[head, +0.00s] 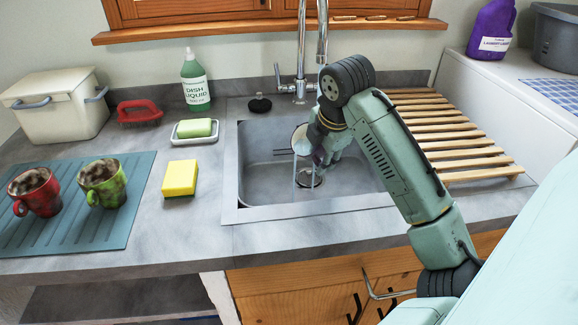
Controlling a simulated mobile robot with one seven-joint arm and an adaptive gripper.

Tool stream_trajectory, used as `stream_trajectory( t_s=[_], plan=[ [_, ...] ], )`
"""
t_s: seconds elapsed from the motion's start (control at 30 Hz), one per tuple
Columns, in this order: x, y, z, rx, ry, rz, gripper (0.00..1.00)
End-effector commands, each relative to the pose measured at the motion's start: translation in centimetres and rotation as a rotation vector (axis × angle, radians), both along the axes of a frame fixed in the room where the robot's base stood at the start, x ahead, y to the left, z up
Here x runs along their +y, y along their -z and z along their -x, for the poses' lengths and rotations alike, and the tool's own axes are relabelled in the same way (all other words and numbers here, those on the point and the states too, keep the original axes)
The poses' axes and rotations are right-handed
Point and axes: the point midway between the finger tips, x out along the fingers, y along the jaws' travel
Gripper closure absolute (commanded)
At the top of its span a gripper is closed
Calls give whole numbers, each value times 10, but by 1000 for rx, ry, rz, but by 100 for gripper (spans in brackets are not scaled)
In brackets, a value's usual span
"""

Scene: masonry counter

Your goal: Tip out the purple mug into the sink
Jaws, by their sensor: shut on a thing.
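My gripper (322,147) is over the sink (228,165), inside its outline in the head view. It is shut on the purple mug (301,140), which is mostly hidden behind the fingers. What shows is a pale round part facing left, apparently the mouth of the tilted mug, and a little purple by the fingers. Thin pale vertical streaks show below it, above the drain (309,178); I cannot tell whether they are falling liquid.
A chrome tap (300,84) stands behind the sink, close to my arm. A wooden slatted rack (450,135) is on the right. A yellow sponge (180,178) lies left of the sink. Red (36,192) and green (103,183) mugs with dark contents stand on a teal mat (75,235).

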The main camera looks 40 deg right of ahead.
Motion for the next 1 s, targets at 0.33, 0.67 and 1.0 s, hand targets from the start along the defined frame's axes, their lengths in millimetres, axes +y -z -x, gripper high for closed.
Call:
stream_trajectory(
  t_s=[0.33, 0.67, 1.0],
  plan=[
    [1, -1, 0, -1, 0, 41, 100],
    [1, -2, 0, -1, 1, 78, 100],
    [2, -3, 0, -2, 2, 115, 100]
  ],
)
